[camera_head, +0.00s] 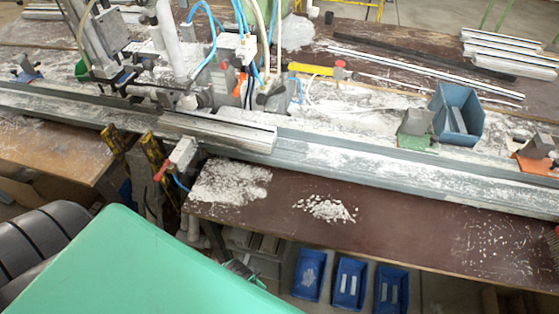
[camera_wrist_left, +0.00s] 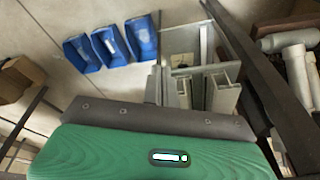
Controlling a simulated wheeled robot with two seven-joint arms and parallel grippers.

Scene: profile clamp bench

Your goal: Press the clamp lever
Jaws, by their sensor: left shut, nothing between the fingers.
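A grey block (camera_head: 183,152) with a red lever-like tip (camera_head: 161,172) sits at the front edge of the bench in the head view. A yellow handle (camera_head: 310,69) with a red end lies behind the profile. I cannot tell for sure which is the clamp lever. A pale metal profile (camera_head: 218,135) lies along the long grey rail (camera_head: 350,165). My left gripper (camera_wrist_left: 160,113) shows as a dark bar with green housing along the bottom of the left wrist view; it is shut and empty, over the floor. My right gripper is not in view.
Blue bins (camera_head: 350,283) stand low under the bench; they also show in the left wrist view (camera_wrist_left: 110,42). A blue bin (camera_head: 458,113) stands behind the rail. Yellow-black posts (camera_head: 153,153) and hoses (camera_head: 210,35) crowd the clamp area. The brown bench front (camera_head: 400,225) is mostly clear.

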